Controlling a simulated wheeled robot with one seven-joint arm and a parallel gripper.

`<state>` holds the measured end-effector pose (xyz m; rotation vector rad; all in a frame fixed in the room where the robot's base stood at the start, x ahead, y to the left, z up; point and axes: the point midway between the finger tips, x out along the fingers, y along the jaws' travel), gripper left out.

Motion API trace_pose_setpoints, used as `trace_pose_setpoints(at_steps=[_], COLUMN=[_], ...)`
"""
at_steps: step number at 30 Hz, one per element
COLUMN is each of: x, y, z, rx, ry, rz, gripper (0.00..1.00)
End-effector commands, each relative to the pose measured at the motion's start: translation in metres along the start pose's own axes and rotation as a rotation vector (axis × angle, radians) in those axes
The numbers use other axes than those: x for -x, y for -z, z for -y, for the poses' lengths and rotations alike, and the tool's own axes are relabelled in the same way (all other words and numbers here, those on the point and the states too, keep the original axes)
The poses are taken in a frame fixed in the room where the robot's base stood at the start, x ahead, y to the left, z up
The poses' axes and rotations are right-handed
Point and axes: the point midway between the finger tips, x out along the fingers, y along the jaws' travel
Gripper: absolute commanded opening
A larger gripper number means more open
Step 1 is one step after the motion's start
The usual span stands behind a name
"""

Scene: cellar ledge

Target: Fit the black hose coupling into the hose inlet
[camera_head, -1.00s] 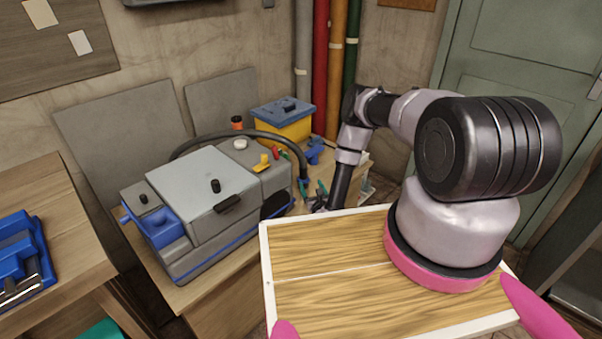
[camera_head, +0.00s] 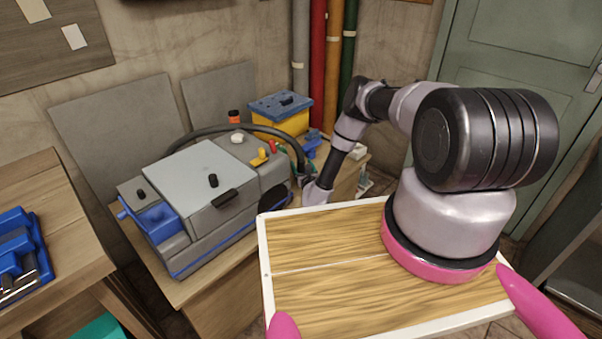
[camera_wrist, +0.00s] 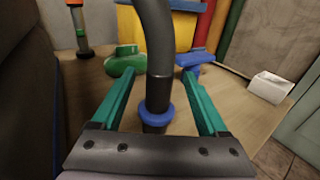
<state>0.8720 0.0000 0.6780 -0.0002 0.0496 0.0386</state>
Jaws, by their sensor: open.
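The black hose (camera_head: 225,131) arcs over the back of the grey machine (camera_head: 200,185) and comes down at its right end. In the wrist view the hose (camera_wrist: 157,50) drops between the two green fingers of my gripper (camera_wrist: 159,75). The coupling, its dark lower end with a blue collar (camera_wrist: 155,114), hangs between the fingers near the palm. The fingers are open, with a gap to the hose on both sides. In the head view my gripper (camera_head: 303,178) is small and partly hidden at the hose end. I cannot make out the hose inlet for certain.
A blue-and-yellow toolbox (camera_head: 281,115) stands behind the hose. An orange-capped container (camera_head: 234,117) is to its left. A green fitting (camera_wrist: 125,62), a blue fitting (camera_wrist: 191,58) and a white block (camera_wrist: 270,86) stand beyond my fingers. Coloured pipes (camera_head: 319,60) run up the wall.

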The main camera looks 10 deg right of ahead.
Motion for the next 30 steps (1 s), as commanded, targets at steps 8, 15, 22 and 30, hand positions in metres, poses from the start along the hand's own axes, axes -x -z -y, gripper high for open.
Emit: trace_pose_setpoints(at_steps=[8,15,22,30], x=[0.000,0.000,0.000,0.003], y=[0.000,0.000,-0.015,-0.069], z=[0.000,0.000,0.000,0.000], rx=[0.000,0.001,0.000,0.000], ry=[0.000,0.000,0.000,-0.002], rz=[0.000,0.000,0.002,0.001], gripper=[0.23,0.00,0.00,0.00])
